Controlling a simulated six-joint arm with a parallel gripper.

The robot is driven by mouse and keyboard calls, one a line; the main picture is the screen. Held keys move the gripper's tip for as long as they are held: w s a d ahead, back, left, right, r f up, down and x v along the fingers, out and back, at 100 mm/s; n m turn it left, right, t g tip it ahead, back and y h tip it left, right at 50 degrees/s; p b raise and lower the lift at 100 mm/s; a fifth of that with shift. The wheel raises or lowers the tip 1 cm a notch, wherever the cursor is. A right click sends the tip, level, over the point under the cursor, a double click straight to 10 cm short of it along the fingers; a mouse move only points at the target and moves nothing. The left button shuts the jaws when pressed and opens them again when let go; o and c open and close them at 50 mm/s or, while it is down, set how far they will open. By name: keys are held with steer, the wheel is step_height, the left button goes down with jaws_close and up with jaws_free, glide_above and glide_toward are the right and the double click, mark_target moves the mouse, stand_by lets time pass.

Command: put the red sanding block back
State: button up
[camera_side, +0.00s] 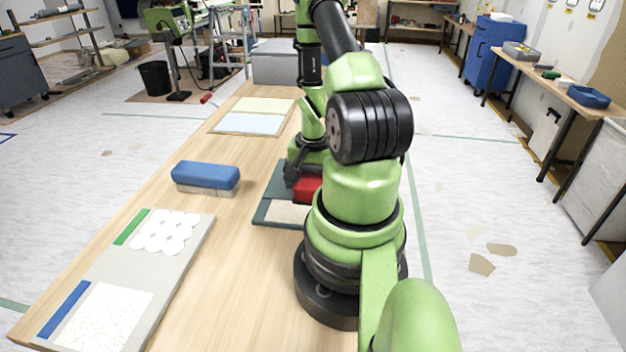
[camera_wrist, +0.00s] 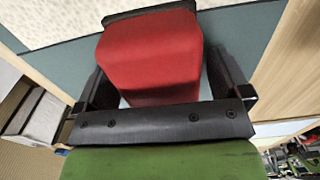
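The red sanding block (camera_wrist: 150,55) lies between the two fingers of my gripper (camera_wrist: 160,78) in the wrist view. Both fingertips appear to meet its sides, and a dark band shows along its far edge. In the side view the red block (camera_side: 308,188) shows partly behind my arm, at a dark teal mat (camera_side: 267,198). My gripper (camera_side: 296,172) is at its left there. Whether the block touches the mat is hidden. A pale speckled sheet (camera_side: 286,212) lies on the mat beside the block, and it also shows in the wrist view (camera_wrist: 60,18).
A blue block with a grey underside (camera_side: 206,175) stands left on the wooden table (camera_side: 225,265). A grey board (camera_side: 165,275) with green and blue strips, white discs and a speckled sheet lies in front. Pale sheets (camera_side: 250,122) and a grey box (camera_side: 275,65) are farther back.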

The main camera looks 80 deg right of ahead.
steer(key=shift+r, duration=0.1)
steer(key=r, duration=0.9)
steer(key=shift+w+d+r, duration=0.25)
steer(key=shift+d+r, duration=0.05)
steer(key=shift+d, duration=0.05)
steer(key=w+a+r+n+t+h, duration=0.1)
steer(key=w+a+r+n+t, duration=0.2)
steer(key=w+a+r+n, duration=0.55)
steer(key=s+a+r+n+t+y, duration=0.3)
steer(key=a+r, duration=0.8)
steer(key=a, duration=0.4)
steer(key=n+t, duration=0.1)
steer(key=n, duration=0.1)
steer(key=shift+s+a+r+n, duration=0.3)
steer(key=shift+s+a+n, duration=0.05)
